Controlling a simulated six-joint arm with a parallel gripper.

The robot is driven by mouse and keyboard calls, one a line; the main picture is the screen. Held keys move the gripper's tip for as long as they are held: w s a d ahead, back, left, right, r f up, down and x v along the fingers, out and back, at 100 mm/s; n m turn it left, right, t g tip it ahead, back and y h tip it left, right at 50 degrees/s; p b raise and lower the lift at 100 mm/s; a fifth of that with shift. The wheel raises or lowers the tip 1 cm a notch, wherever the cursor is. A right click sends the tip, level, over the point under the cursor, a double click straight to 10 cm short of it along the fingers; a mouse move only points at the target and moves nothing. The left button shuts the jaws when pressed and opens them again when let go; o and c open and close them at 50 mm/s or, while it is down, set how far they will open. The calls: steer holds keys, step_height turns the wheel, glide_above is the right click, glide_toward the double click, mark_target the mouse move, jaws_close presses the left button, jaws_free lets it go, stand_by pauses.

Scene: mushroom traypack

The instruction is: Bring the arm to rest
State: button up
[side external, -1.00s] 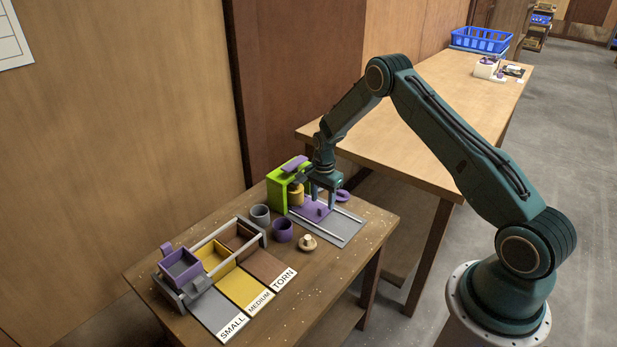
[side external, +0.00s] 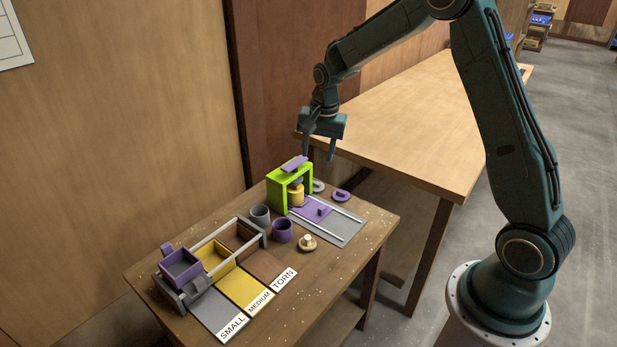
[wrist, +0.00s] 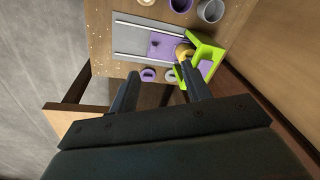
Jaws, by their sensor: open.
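My gripper (side external: 322,150) is open and empty, raised above the back corner of the small work table (side external: 345,265). Its two dark fingers also show in the wrist view (wrist: 160,92), spread apart with nothing between them. Below and to its left in the side view stands the green press-like frame (side external: 272,195) with a purple top piece (side external: 294,163). A yellow cup (side external: 296,197) sits inside the frame. A purple sliding plate (side external: 314,211) with a small knob lies on the grey rail base (side external: 343,232). My gripper touches none of these.
A mushroom (side external: 307,242), a purple cup (side external: 282,231) and a grey cup (side external: 260,215) stand near the frame. A rack with trays (side external: 200,262) and labelled SMALL, MEDIUM and TORN lanes lies at left. A longer table (side external: 430,130) stands behind. Air around my gripper is clear.

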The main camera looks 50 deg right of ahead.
steer(key=s+a+r+n+t, duration=0.1)
steer(key=s+a+r+n, duration=0.25)
steer(key=s+r, duration=0.4)
steer(key=s+a+r+n+t, duration=0.1)
steer(key=s+a+r+n, duration=0.25)
steer(key=s+r, duration=0.35)
steer(key=s+a+r+n+t, duration=0.1)
steer(key=s+a+n, duration=0.1)
steer(key=s, duration=0.6)
steer(key=s+a+r+n+t, duration=0.1)
steer(key=s+a+n, duration=0.2)
steer(key=s, duration=0.5)
steer(key=shift+n, duration=0.3)
